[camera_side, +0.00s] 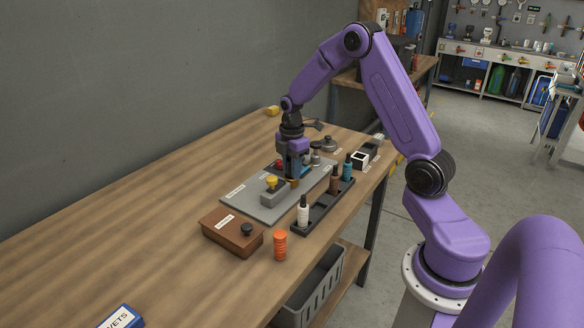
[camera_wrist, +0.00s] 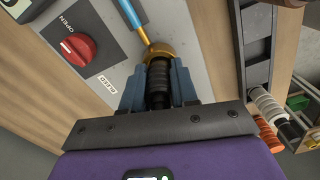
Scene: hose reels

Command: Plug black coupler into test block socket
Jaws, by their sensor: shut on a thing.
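The black coupler (camera_wrist: 158,85) is a dark ribbed cylinder between the blue fingers of my gripper (camera_wrist: 160,92) in the wrist view. The fingers are shut on it. A brass part (camera_wrist: 160,49) sits right at the coupler's far end; I cannot tell whether it is the socket or the coupler's own tip, nor whether the coupler is seated. In the side view my gripper (camera_side: 293,174) points down over the grey test plate (camera_side: 244,200), with a bit of brass (camera_side: 295,183) showing below it. The fingers mostly hide the coupler there.
A red knob (camera_wrist: 77,49) marked OPEN and a blue lever (camera_wrist: 131,15) are close by. A grey block with a yellow knob (camera_side: 271,181) stands nearby. A black rack (camera_side: 318,213) holds white, brown and teal couplers. An orange coupler (camera_side: 280,246) and brown box (camera_side: 225,236) stand in front.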

